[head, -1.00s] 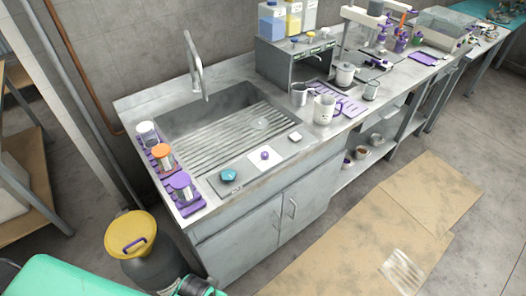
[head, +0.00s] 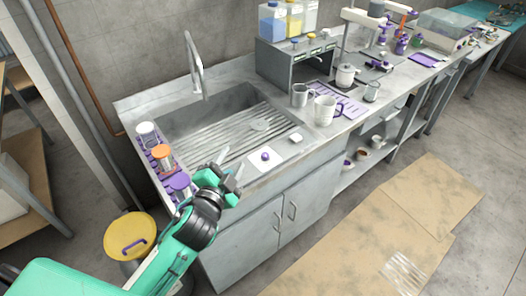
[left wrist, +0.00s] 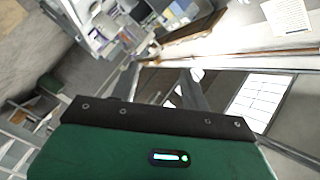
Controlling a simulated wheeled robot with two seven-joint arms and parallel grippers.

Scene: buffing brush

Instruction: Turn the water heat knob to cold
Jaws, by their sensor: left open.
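A small purple knob (head: 265,156) stands on a white square plate at the sink counter's front edge, in the head view. A teal round piece seen earlier to its left is now hidden behind my left gripper. I cannot tell from markings which of them is the water heat knob. My left gripper (head: 231,164) is open and empty over the counter's front edge, left of the purple knob and apart from it. In the left wrist view its two fingers (left wrist: 160,82) are spread with nothing between them; neither knob is recognisable there. My right gripper is not in view.
The metal sink (head: 235,125) with its tall faucet (head: 194,65) lies behind the knob. Jars with orange and purple lids (head: 162,155) stand on the left. A small white block (head: 296,137) and mugs (head: 324,110) are to the right. A yellow-lidded bin (head: 130,235) stands on the floor.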

